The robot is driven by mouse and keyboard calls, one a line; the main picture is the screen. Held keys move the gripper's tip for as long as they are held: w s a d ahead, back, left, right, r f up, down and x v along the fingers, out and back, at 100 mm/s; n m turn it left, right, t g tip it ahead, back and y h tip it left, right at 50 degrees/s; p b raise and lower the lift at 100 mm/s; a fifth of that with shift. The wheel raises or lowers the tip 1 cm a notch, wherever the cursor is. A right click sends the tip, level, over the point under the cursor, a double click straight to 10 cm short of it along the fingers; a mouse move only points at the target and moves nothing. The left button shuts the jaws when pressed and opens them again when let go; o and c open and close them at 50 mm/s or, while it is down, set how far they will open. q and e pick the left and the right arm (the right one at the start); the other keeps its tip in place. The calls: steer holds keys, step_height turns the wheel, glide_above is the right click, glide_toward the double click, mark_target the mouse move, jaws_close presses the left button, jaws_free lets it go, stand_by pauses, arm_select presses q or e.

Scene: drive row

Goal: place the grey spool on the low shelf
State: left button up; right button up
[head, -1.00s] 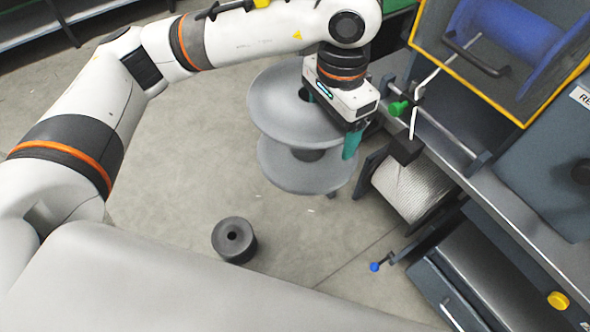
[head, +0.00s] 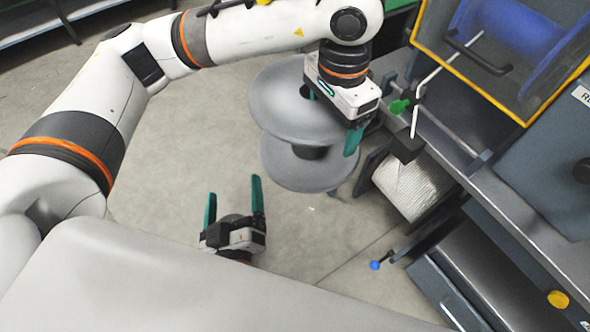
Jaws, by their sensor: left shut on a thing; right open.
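The grey spool (head: 282,108) has two wide round flanges with a dark core between them. It hangs upper right of centre in the head view, and its lower flange (head: 300,172) shows below. My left gripper (head: 332,118) is shut on the upper flange, near its right edge. My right gripper (head: 233,187) is open and empty, lower left of the spool and apart from it. I cannot tell for sure which surface is the low shelf. A dark rack (head: 62,22) with level edges stands at the upper left.
The machine at the right has a blue spool (head: 510,40) behind a yellow-edged frame, and a white wound reel (head: 408,185) below. The floor (head: 180,150) left of the spool is bare.

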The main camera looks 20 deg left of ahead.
mark_target(297, 185)
arm_select(q)
steer(key=shift+d, duration=0.1)
arm_select(e)
steer(key=w+d+r+m+h, duration=0.1)
steer(key=w+d+m, duration=0.1)
steer(key=d+m, duration=0.1)
steer(key=w+d+r+m+h, duration=0.1)
steer(key=d+r+m+h, duration=0.1)
steer(key=d+m, duration=0.1)
steer(key=w+d+r+m+t+h, duration=0.1)
steer(key=w+d+r+m, duration=0.1)
steer(key=d+m, duration=0.1)
steer(key=shift+w+d+r+h, duration=0.15)
steer(key=shift+w+d+h, duration=0.25)
steer(key=shift+d, duration=0.1)
steer(key=shift+w+m, duration=0.25)
steer(key=shift+m, duration=0.05)
steer(key=w+a, duration=0.1)
steer(key=w, duration=1)
steer(key=shift+a, duration=0.2)
steer(key=shift+a, duration=0.1)
steer(key=c, duration=1.2)
arm_select(q)
steer(key=o, duration=1.8)
steer(key=shift+c, duration=0.2)
arm_select(e)
steer(key=shift+c, duration=0.9)
